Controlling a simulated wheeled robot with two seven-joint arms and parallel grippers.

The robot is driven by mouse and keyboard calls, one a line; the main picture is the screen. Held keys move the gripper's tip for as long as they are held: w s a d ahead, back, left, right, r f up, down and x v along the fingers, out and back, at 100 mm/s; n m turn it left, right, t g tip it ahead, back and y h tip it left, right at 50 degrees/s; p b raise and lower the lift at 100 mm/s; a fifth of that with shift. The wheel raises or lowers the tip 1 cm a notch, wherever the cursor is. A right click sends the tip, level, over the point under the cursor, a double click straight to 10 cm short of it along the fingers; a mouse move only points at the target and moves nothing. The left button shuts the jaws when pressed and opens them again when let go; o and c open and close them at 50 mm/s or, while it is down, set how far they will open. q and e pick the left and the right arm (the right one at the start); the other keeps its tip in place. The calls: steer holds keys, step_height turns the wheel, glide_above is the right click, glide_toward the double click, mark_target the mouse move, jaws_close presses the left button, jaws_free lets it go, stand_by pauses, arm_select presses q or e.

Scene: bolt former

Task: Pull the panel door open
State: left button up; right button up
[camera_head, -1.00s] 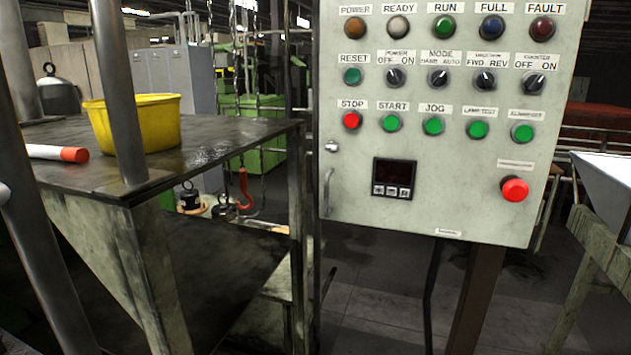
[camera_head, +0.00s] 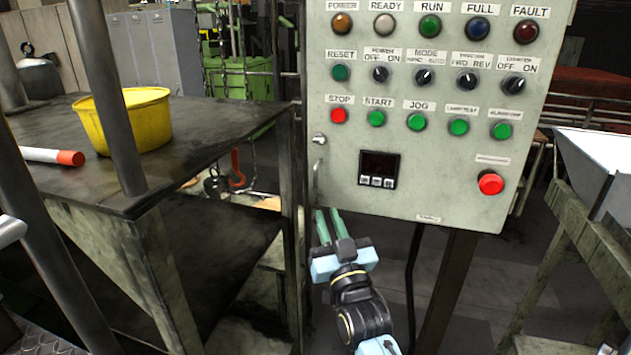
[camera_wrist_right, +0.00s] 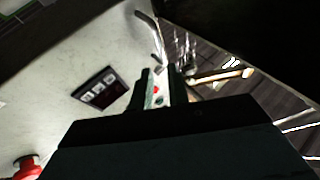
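The panel door (camera_head: 450,195) is the pale grey-green front of a control box with labelled lamps, switches and buttons. It looks closed. Its thin bar handle (camera_head: 317,180) stands upright at the lower left edge, below a small round latch (camera_head: 319,139). My right gripper (camera_head: 326,214) is just below the handle, its two green fingers pointing up and slightly apart. In the right wrist view the handle (camera_wrist_right: 151,35) lies beyond the fingertips (camera_wrist_right: 160,72), which are open with nothing held. Contact with the handle cannot be seen. My left gripper is not in view.
A dark metal table (camera_head: 50,125) with a yellow tub (camera_head: 150,120) and a red-tipped white rod (camera_head: 52,156) stands left of the panel. A red push button (camera_head: 490,182) juts from the door. A metal chute (camera_head: 590,170) is at the right.

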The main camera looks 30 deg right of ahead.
mark_target(316, 186)
steer(key=p+x, duration=0.2)
steer(key=x, duration=0.7)
steer(key=shift+w, duration=0.4)
steer(key=shift+c, duration=0.4)
jaws_close()
